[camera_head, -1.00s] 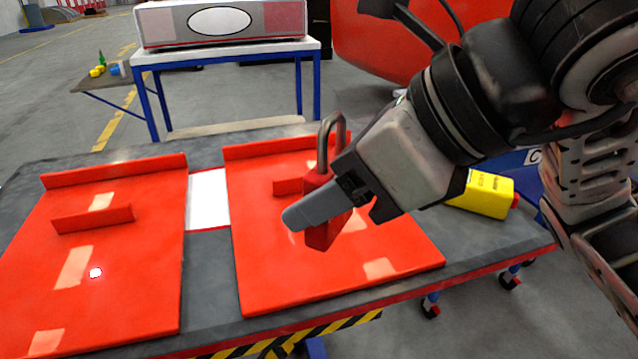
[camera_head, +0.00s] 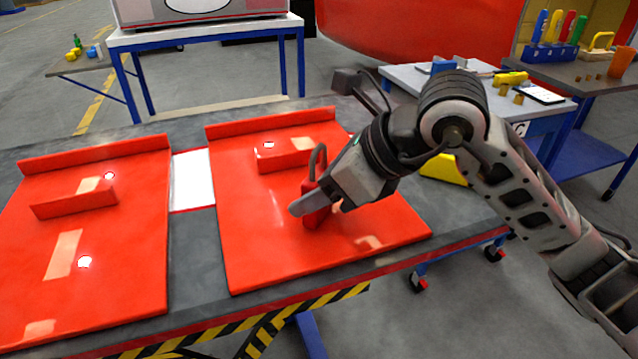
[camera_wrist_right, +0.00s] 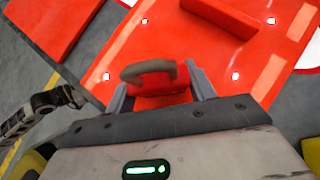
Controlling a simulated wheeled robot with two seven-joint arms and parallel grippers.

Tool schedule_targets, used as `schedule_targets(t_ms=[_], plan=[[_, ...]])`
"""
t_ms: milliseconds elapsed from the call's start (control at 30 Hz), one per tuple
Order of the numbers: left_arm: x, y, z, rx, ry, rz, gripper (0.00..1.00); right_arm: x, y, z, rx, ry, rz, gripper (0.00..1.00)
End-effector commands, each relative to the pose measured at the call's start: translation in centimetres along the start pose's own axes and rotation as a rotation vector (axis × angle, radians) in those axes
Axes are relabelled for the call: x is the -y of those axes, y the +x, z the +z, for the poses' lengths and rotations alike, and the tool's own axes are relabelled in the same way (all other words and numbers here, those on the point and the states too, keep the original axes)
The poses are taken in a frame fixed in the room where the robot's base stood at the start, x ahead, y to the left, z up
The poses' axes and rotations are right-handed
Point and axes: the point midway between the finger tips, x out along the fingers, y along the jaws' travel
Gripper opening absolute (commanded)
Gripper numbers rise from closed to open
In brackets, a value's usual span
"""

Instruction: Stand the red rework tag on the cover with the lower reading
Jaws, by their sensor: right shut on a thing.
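Two red covers lie on the dark grey table, a left cover (camera_head: 110,255) and a right cover (camera_head: 250,230), each with a raised back edge and a short upright rib. No reading can be made out on either. The red rework tag (camera_head: 312,212), a block with a grey loop on top, is upright at the right cover, in front of its rib. My right gripper (camera_head: 312,205) is shut on it. In the right wrist view the tag (camera_wrist_right: 160,80) sits between both fingers. Whether its base touches the cover is unclear.
A white card (camera_head: 192,180) lies between the covers. A yellow container (camera_head: 443,168) stands behind my right arm. A blue-legged table (camera_head: 205,35) is at the back, and a side table with tools (camera_head: 510,90) is at the right.

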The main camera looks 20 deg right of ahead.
Motion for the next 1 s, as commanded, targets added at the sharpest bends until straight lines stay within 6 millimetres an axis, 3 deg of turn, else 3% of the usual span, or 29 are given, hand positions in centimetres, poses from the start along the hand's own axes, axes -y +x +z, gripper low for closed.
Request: schedule_targets(t_ms=[333, 367, 433, 833, 1000], plan=[[0.1, 0.4, 0.7, 0.005, -0.003, 0.001, 0.8, 0.0, 0.4, -0.3, 0.002, -0.001, -0.001, 0.32], [0.1, 0.3, 0.7, 0.004, -0.004, 0.002, 0.8, 0.0, 0.3, -0.3, 0.002, -0.001, -0.001, 0.57], [0.1, 0.3, 0.6, 0.005, -0.004, 0.002, 0.8, 0.0, 0.2, -0.2, 0.001, -0.001, -0.001, 0.76], [0.0, -0.3, -0.1, 0.005, 0.0, -0.001, 0.8, 0.0, -0.4, 0.3, 0.001, 0.0, -0.001, 0.76], [0.0, -0.1, 0.3, 0.006, 0.0, -0.001, 0.8, 0.1, -3.2, 0.1, 0.003, -0.004, -0.007, 0.76]])
